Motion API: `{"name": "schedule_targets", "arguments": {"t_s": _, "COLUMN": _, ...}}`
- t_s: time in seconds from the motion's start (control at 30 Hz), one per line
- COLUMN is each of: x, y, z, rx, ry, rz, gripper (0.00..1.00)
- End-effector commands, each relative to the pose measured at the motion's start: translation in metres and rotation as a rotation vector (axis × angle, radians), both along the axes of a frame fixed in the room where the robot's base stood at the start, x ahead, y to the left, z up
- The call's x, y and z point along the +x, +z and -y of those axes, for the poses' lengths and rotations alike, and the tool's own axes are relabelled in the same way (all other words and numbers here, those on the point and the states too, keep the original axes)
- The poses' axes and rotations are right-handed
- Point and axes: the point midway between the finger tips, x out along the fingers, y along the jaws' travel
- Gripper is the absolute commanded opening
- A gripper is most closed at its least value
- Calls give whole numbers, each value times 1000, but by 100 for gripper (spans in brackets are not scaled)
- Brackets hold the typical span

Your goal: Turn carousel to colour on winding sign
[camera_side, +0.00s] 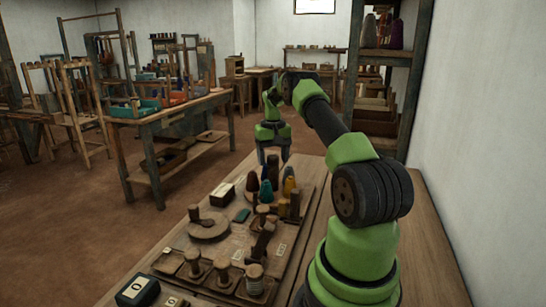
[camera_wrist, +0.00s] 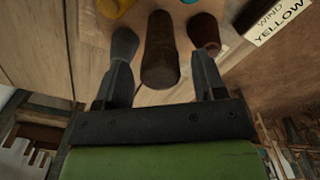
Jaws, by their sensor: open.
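The winding sign (camera_wrist: 281,24) shows in the wrist view, with the words WIND YELLOW; in the side view it is a small dark block with a pale top (camera_side: 222,193). Coloured cones stand close together on the work board: a yellow cone (camera_side: 289,184), a teal cone (camera_side: 266,193) and a dark red-brown cone (camera_side: 252,182). My gripper (camera_side: 274,158) points down over this group and is open. In the wrist view a brown post or cone (camera_wrist: 160,52) lies between my fingers, with a grey cone (camera_wrist: 124,44) and a dark red cone (camera_wrist: 203,30) beside it. The carousel's base is mostly hidden.
A wooden shelf (camera_side: 382,58) stands behind my arm. The bench's right side looks clear.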

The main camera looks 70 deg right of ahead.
Motion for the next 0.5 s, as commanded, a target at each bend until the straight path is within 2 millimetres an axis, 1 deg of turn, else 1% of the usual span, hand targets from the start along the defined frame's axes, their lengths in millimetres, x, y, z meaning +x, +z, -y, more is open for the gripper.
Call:
{"name": "schedule_targets", "arguments": {"t_s": 0.13, "x": 0, "y": 0, "z": 0, "rx": 0, "ry": 0, "rz": 0, "gripper": 64}}
{"name": "schedule_targets", "arguments": {"t_s": 0.17, "x": 0, "y": 0, "z": 0, "rx": 0, "ry": 0, "rz": 0, "gripper": 57}}
{"name": "schedule_targets", "arguments": {"t_s": 0.2, "x": 0, "y": 0, "z": 0, "rx": 0, "ry": 0, "rz": 0, "gripper": 48}}
{"name": "schedule_targets", "arguments": {"t_s": 0.27, "x": 0, "y": 0, "z": 0, "rx": 0, "ry": 0, "rz": 0, "gripper": 34}}
{"name": "schedule_targets", "arguments": {"t_s": 0.3, "x": 0, "y": 0, "z": 0, "rx": 0, "ry": 0, "rz": 0, "gripper": 25}}
{"name": "schedule_targets", "arguments": {"t_s": 0.37, "x": 0, "y": 0, "z": 0, "rx": 0, "ry": 0, "rz": 0, "gripper": 11}}
{"name": "schedule_targets", "arguments": {"t_s": 0.4, "x": 0, "y": 0, "z": 0, "rx": 0, "ry": 0, "rz": 0, "gripper": 2}}
{"name": "schedule_targets", "arguments": {"t_s": 0.43, "x": 0, "y": 1, "z": 0, "rx": 0, "ry": 0, "rz": 0, "gripper": 0}}
{"name": "schedule_targets", "arguments": {"t_s": 0.5, "x": 0, "y": 1, "z": 0, "rx": 0, "ry": -1, "rz": 0, "gripper": 0}}
